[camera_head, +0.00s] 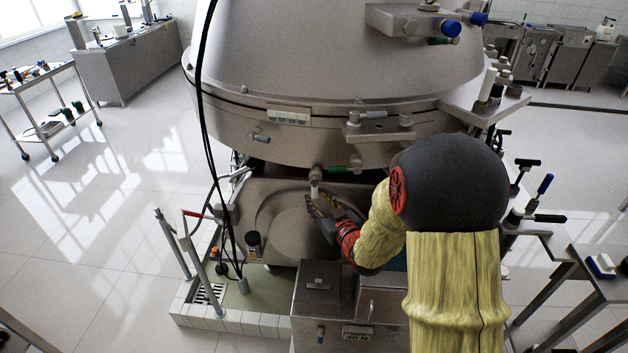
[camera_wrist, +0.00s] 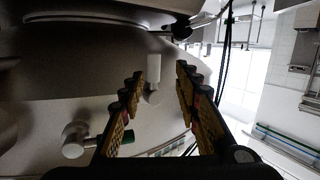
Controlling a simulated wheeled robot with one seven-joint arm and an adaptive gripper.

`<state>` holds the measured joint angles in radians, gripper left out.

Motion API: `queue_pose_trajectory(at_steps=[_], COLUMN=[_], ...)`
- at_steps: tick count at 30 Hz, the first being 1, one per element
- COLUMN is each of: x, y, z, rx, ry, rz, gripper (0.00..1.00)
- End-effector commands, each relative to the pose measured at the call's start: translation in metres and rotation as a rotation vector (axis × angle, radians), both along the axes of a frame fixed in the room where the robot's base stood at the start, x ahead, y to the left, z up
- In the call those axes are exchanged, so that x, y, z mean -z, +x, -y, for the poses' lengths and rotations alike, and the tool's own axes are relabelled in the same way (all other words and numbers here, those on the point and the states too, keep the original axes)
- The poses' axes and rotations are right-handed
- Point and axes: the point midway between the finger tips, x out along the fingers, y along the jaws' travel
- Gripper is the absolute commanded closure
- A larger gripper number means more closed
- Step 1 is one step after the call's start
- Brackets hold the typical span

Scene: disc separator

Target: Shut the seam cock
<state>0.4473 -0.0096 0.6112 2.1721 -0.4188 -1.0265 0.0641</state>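My gripper (camera_head: 324,206) is in front of the lower edge of the big steel separator housing (camera_head: 300,140). In the wrist view its two fingers (camera_wrist: 160,90) are apart, with a short white grip (camera_wrist: 153,68) seen in the gap between them. I cannot tell how far beyond the fingertips it is. In the head view a pale stem (camera_head: 314,180) hangs just above the fingertips. A green-handled cock (camera_head: 335,169) sticks out to its right; a green handle with a round metal body (camera_wrist: 76,140) shows at lower left in the wrist view. No label shows which is the seam cock.
A small fitting (camera_head: 261,138) and a bracket with fittings (camera_head: 378,128) sit on the housing. Black cables (camera_head: 204,120) hang at the left. A railing (camera_head: 196,260) and a steel box (camera_head: 318,295) stand below. A blue-knobbed fitting (camera_head: 450,28) is higher up.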

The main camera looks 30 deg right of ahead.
Motion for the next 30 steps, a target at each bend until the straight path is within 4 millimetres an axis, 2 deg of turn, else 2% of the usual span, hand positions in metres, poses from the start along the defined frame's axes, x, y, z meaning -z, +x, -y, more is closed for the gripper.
queue_pose_trajectory(at_steps=[3, 8, 12, 24, 30], x=[0.004, 0.006, 0.005, 0.005, 0.005], y=[-0.006, -0.014, -0.012, 0.043, 0.059], z=[0.008, 0.011, 0.012, 0.014, 0.015], rx=[-0.015, -0.030, -0.036, -0.037, -0.035], ry=[0.035, 0.065, 0.073, 0.073, 0.073], rz=[0.091, 0.177, 0.207, 0.210, 0.209], gripper=[0.67, 0.67, 0.67, 0.67, 0.67])
